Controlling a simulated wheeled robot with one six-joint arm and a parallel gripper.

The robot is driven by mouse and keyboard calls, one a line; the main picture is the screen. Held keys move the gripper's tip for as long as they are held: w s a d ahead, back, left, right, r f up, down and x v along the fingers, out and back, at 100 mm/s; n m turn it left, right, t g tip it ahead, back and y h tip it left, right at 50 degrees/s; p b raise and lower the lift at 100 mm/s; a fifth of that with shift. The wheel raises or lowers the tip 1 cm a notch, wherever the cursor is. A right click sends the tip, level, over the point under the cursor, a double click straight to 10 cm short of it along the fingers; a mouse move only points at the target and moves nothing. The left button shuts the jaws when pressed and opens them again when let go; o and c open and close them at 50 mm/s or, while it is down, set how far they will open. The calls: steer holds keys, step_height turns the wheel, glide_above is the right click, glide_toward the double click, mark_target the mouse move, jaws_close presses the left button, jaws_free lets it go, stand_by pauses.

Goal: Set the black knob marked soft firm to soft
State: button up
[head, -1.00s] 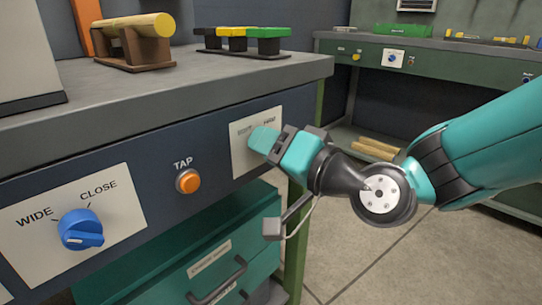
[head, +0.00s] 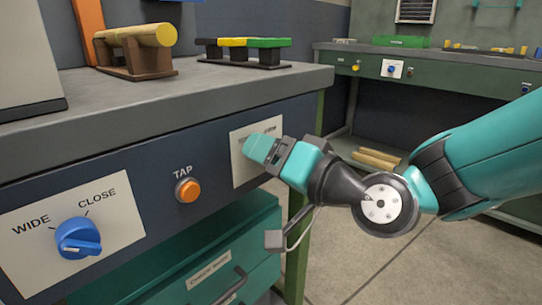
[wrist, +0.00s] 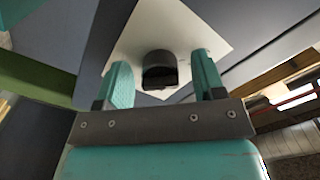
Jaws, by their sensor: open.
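The black knob (wrist: 159,72) sits on a white label plate (wrist: 203,31) in the wrist view. My gripper (wrist: 160,82) is open, with one teal finger on each side of the knob and a gap to each. Whether the fingertips reach past the knob's face is hard to tell. In the head view my gripper (head: 262,150) is in front of the white plate (head: 240,172) and hides the knob. The plate's print is mostly covered and unreadable, so the knob's setting does not show.
Left of the plate on the same panel are an orange TAP button (head: 188,190) and a blue WIDE/CLOSE knob (head: 78,238). A teal drawer unit (head: 190,262) stands below. The bench top (head: 220,85) overhangs above. Open floor lies to the right.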

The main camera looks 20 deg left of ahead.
steer(key=b+v, duration=0.8)
steer(key=v, duration=0.9)
steer(key=shift+d, duration=0.25)
steer(key=shift+s, duration=0.15)
steer(key=s+d+f+n+g+h+p, duration=0.1)
steer(key=s+d+f+g+h+p, duration=0.1)
steer(key=s+d+g+h+p, duration=0.25)
steer(key=s+d+f+n+g+h+p, duration=0.2)
steer(key=s+d+h+p, duration=0.25)
steer(key=d+h, duration=0.35)
step_height(320, 180, up, 37)
steer(key=d+p, duration=0.1)
steer(key=p, duration=3.7)
steer(key=shift+w+m, duration=0.25)
steer(key=shift+m, duration=0.05)
